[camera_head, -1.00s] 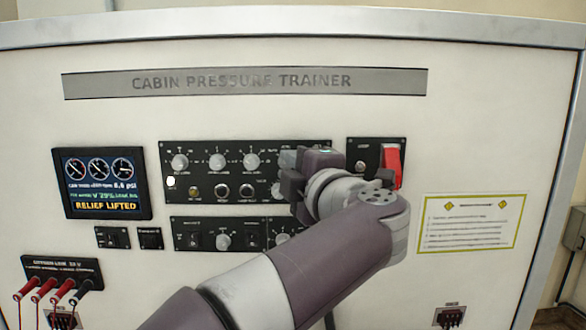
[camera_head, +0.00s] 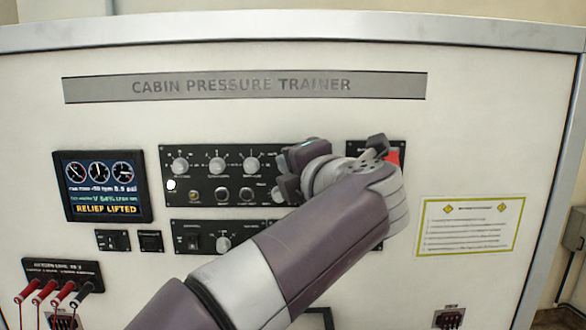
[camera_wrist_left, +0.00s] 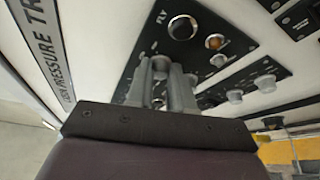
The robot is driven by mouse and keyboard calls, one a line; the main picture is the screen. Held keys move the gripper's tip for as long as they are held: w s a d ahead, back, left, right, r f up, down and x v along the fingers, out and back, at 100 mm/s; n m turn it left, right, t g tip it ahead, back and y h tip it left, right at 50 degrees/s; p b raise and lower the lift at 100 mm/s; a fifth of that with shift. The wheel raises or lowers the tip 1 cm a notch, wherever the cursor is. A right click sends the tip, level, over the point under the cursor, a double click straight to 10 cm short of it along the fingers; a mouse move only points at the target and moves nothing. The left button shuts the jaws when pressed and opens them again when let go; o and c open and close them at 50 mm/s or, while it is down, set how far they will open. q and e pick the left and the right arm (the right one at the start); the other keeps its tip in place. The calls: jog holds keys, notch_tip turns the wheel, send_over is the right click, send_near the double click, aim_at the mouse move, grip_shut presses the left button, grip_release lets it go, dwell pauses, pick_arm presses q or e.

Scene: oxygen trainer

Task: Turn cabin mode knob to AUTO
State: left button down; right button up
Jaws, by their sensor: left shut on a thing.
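The upper black control panel (camera_head: 203,201) carries several pale round knobs and small round controls. My left gripper (camera_head: 284,175) is at this panel's right end, with its wrist and forearm in front. In the left wrist view its grey fingers (camera_wrist_left: 162,72) reach the panel face and are shut on a knob there. That knob is mostly hidden by the fingers, so I cannot read its pointer or label. My right gripper is not in view.
A display (camera_head: 101,185) at left reads RELIEF LIFTED. A lower panel (camera_head: 187,236) is partly covered by my forearm. Red and black plugs (camera_head: 48,290) stick out at lower left. A framed note (camera_head: 470,226) hangs at right.

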pick_arm(q)
jog(key=shift+f, duration=0.35)
jog(key=c, duration=1)
grip_release()
jog(key=shift+s+a+r, duration=0.1)
jog(key=shift+s+r, duration=0.05)
jog(key=shift+r, duration=0.05)
jog(key=b+v, duration=0.3)
jog(key=v, duration=0.9)
jog(key=shift+s+d+b, duration=0.2)
jog(key=shift+s+b, duration=0.1)
jog(key=shift+r, duration=0.1)
